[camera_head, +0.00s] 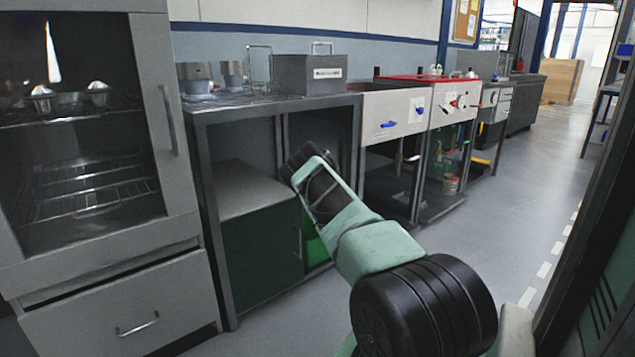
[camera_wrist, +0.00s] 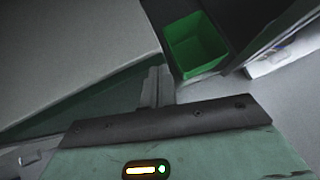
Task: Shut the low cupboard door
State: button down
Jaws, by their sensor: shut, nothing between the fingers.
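The low cupboard door is a dark green panel (camera_head: 262,256) with an upright handle near its right edge, under the metal bench in the head view. It shows as a dark green wedge (camera_wrist: 95,103) left of my fingers in the wrist view. I cannot tell how far it stands open. The cupboard's grey top (camera_head: 242,190) lies above it. My gripper (camera_wrist: 158,85) is shut and empty, its fingers together near the wedge's right end. I cannot tell whether they touch the door. In the head view my arm hides the fingertips.
A green bin (camera_wrist: 197,45) stands just beyond my fingers. The bench (camera_head: 270,102) carries a grey metal box (camera_head: 310,74) and metal cups. A grey cabinet with a glass front (camera_head: 85,150) stands at left, other worktables at right. The floor (camera_head: 500,210) is clear at right.

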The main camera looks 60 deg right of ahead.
jog(key=s+f+p+v, duration=0.1)
jog(key=p+v, duration=0.1)
jog(key=v, duration=1.3)
jog(key=shift+d, duration=0.2)
